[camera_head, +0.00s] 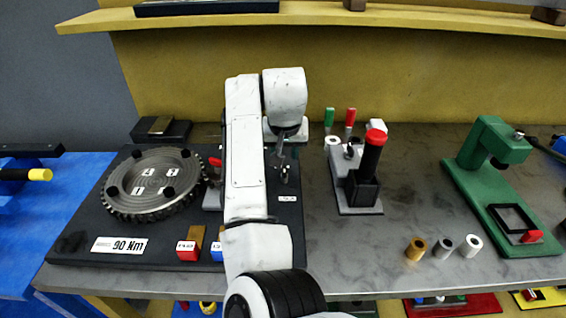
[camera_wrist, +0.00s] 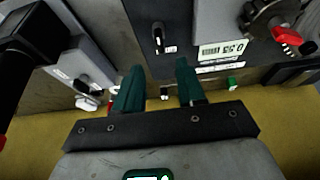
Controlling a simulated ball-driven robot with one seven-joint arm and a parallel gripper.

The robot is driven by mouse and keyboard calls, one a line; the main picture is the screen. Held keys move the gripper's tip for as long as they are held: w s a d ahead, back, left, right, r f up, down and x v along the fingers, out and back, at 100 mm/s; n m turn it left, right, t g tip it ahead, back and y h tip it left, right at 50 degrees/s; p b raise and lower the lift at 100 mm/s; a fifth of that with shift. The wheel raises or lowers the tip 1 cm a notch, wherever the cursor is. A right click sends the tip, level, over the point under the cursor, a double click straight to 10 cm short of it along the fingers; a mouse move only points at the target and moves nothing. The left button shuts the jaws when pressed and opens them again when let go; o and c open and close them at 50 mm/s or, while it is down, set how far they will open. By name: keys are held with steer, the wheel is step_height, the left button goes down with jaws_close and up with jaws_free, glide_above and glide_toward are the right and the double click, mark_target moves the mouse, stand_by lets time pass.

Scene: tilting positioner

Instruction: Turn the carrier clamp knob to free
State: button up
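My gripper (camera_wrist: 158,84) is open, with two dark green fingers apart and nothing between them in the wrist view. A small dark knob or lever with a pale tip (camera_wrist: 158,38) stands on the dark panel beyond the fingertips, not touched. A round dark part with a red handle (camera_wrist: 286,36) is at the upper right of the wrist view. A red handle (camera_head: 215,162) also shows beside the toothed disc (camera_head: 157,183) in the head view. I cannot tell which is the carrier clamp knob. My arm hides part of the dark base plate (camera_head: 75,225).
A grey fixture with a red-topped black post (camera_head: 372,160) stands right of my arm, with red and green handles behind. A green press (camera_head: 490,150) and several small cylinders (camera_head: 444,247) are farther right. A yellow shelf (camera_head: 330,15) runs above. Bench between fixture and press is clear.

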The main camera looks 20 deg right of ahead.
mark_target(284, 168)
steer(key=x, duration=0.8)
steer(key=shift+w+f, duration=0.2)
steer(key=shift+f, duration=0.15)
jaws_close()
